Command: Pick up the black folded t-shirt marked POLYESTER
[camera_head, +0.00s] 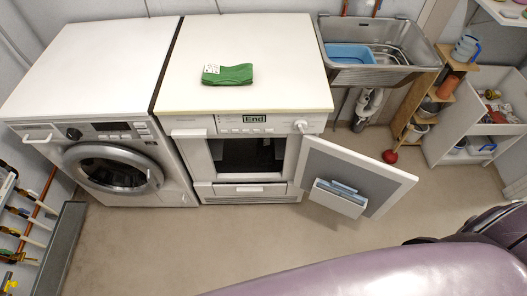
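I see no black folded t-shirt in the head view. The only folded cloth I can make out is a green one (229,75) with a white tag at its left end, lying on top of the middle white machine. The print on the tag is too small to read. Neither of my grippers is in view. A purple part of my own body fills the bottom right and hides the floor there.
The middle machine (245,124) shows "End"; its door (388,183) stands open into the floor space. A washing machine (70,70) stands left. A metal sink (400,72) holding a blue basin (350,54) and shelves (484,120) stand right. The floor at centre left is clear.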

